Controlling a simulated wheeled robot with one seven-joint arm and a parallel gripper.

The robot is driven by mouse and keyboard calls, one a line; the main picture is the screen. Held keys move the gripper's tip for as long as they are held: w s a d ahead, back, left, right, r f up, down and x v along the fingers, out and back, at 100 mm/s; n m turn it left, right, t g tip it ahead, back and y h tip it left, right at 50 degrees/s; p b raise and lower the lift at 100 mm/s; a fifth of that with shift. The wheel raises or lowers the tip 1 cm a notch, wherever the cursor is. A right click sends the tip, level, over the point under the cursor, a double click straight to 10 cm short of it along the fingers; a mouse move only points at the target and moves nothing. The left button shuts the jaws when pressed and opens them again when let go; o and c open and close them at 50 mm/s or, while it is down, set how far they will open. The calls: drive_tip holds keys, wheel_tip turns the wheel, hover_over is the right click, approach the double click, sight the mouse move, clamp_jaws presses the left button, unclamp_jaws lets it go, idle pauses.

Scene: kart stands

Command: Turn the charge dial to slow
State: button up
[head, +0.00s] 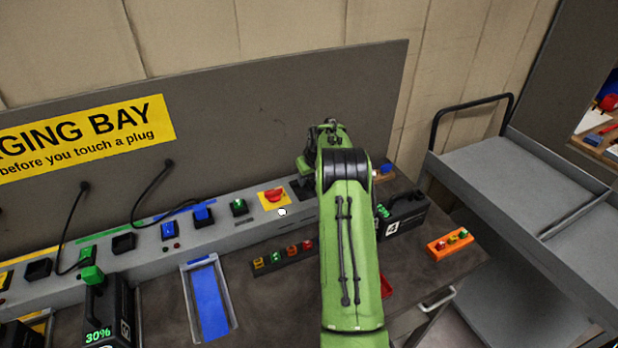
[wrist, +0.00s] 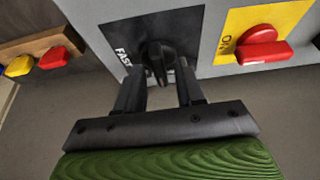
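The charge dial (wrist: 158,60) is a black knob on a black square plate (wrist: 190,22) set in the grey panel. The word FAST is printed at the plate's left edge in the wrist view; no slow label is visible. My gripper (wrist: 160,82) is open, with one finger on each side of the dial's lower part. Gaps show between the fingers and the knob, and I cannot tell whether the fingertips touch it. In the head view my arm hides the dial, and only a part of its dark plate (head: 299,189) shows.
A red switch (head: 274,195) on a yellow plate sits beside the dial. Blue and green plugs stand along the grey rail (head: 235,233). A row of coloured fuses (head: 283,257), a blue-floored tray (head: 208,300) and an orange block (head: 450,243) lie on the bench. A grey cart (head: 510,185) stands at right.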

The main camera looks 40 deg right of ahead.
drive_tip(key=v, duration=1.5)
drive_tip(key=shift+r+p, duration=0.3)
drive_tip(key=shift+r, duration=0.1)
drive_tip(key=shift+s+a, duration=0.1)
drive_tip(key=shift+a, duration=0.05)
drive_tip(key=s+a+r+n, duration=0.1)
drive_tip(key=s+a+r, duration=0.25)
drive_tip(key=a, duration=0.45)
drive_tip(key=s+a+r, duration=0.3)
drive_tip(key=a+r, duration=0.1)
drive_tip(key=a, duration=0.4)
drive_tip(key=s+a+r+n, duration=0.1)
drive_tip(key=s+a+r, duration=0.25)
drive_tip(key=a, duration=0.45)
drive_tip(key=s+a+f, duration=0.2)
drive_tip(key=s+a, duration=0.2)
drive_tip(key=s, duration=0.4)
drive_tip(key=s+a+f+n+t+y, duration=0.1)
drive_tip(key=s+a+f, duration=0.2)
drive_tip(key=s, duration=0.6)
drive_tip(key=shift+a, duration=1.15)
